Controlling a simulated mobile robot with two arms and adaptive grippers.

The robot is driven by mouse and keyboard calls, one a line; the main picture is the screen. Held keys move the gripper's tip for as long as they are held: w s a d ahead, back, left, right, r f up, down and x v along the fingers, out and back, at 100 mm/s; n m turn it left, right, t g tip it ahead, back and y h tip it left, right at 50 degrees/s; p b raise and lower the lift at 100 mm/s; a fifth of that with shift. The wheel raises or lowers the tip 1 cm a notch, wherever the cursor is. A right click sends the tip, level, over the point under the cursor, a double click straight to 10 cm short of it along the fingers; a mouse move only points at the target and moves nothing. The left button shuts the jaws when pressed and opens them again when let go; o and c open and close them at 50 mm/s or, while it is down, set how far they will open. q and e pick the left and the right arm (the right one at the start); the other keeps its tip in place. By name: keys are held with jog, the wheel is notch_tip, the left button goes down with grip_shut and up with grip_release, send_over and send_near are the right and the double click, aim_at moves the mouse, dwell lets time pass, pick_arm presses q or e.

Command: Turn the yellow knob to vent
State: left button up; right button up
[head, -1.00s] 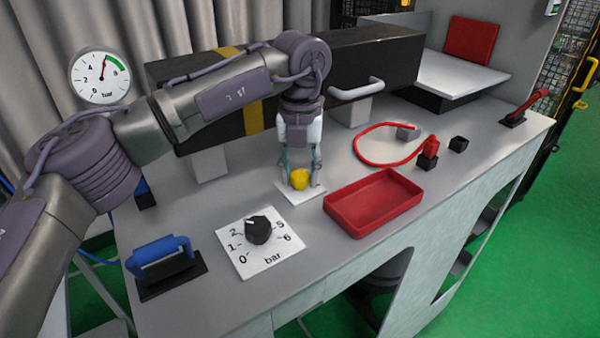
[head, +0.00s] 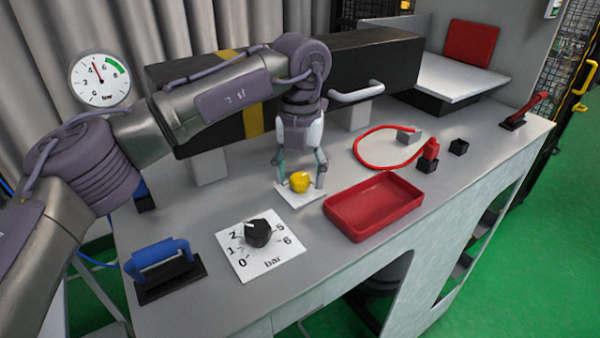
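The yellow knob (head: 300,182) sits on a small white plate (head: 300,197) on the bench, left of the red tray. My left gripper (head: 299,180) comes down from above, with its two fingers spread on either side of the knob. Gaps show between the fingers and the knob, so the gripper is open and not holding it. The round pressure gauge (head: 99,79) at the upper left has its needle pointing up and slightly left, near the 4. My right gripper is not in view.
A black dial on a numbered white plate (head: 249,267) and a blue handle (head: 160,252) are at the front left. The red tray (head: 338,222) is close on the right. A black beam (head: 375,62) with a pale handle stands behind. A red cable (head: 363,136) lies farther right.

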aim_at(300, 176)
pick_arm(q)
jog(key=shift+r, duration=0.1)
notch_tip(300, 176, up, 12)
dwell(0.5)
